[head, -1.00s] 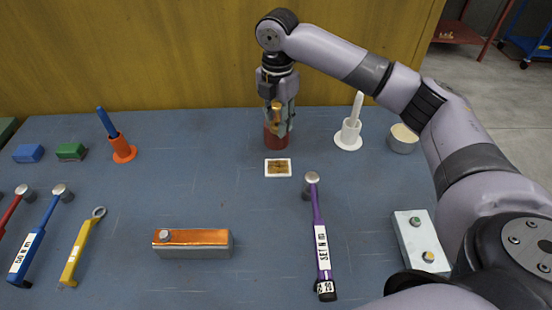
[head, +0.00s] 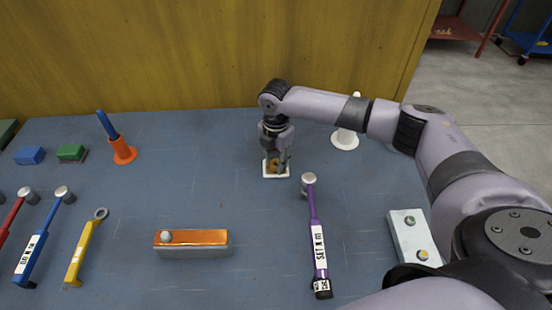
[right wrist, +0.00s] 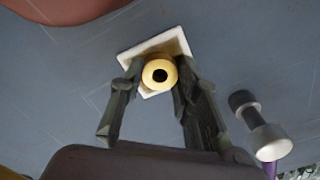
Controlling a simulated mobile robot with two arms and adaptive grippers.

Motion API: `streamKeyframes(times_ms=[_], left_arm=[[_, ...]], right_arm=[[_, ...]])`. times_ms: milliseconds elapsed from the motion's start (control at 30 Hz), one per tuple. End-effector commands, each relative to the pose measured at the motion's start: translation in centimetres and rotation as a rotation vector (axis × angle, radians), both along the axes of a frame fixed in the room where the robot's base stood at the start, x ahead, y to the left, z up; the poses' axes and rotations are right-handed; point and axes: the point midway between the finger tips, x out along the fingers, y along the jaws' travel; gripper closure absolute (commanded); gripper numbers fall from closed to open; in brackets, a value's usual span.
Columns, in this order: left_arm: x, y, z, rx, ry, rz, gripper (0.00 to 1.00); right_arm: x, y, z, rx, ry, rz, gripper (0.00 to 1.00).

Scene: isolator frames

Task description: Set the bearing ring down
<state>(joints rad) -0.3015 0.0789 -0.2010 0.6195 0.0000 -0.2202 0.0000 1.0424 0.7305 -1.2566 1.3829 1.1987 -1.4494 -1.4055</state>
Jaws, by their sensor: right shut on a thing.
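The bearing ring (right wrist: 159,75) is a brass-coloured ring with a dark bore. My right gripper (right wrist: 158,82) is shut on it, one finger on each side, pointing down. In the head view the ring (head: 270,165) shows partly between the fingers of my right gripper (head: 276,162). It is over a small white-edged square pad (head: 268,176), which also shows behind the ring in the right wrist view (right wrist: 178,42). The pad's middle is mostly hidden. I cannot tell whether the ring touches it. My left gripper is out of view.
A white spindle stand (head: 345,138) is behind my right arm. A red-brown round thing (right wrist: 75,8) is near the pad. An orange-topped block (head: 192,241) lies front left.

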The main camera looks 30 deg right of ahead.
Motion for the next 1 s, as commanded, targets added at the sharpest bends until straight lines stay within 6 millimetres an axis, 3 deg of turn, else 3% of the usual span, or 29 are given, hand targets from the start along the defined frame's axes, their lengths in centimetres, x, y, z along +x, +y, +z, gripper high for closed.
streamKeyframes(times_ms=[233,267,533,833,1000], left_arm=[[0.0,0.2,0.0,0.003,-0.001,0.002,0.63],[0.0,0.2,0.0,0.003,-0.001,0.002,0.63],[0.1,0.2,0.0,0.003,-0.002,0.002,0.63],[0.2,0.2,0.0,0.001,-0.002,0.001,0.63],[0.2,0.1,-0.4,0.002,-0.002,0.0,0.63]], right_arm=[[0.0,0.0,-0.3,0.001,0.0,0.0,1.0],[0.0,0.0,-0.3,0.0,0.0,0.001,0.69],[0.0,0.0,-0.2,0.0,0.0,0.001,0.51],[0.0,0.0,-0.2,0.0,0.0,0.0,0.5],[0.1,0.1,1.1,0.002,-0.002,0.001,0.5]])
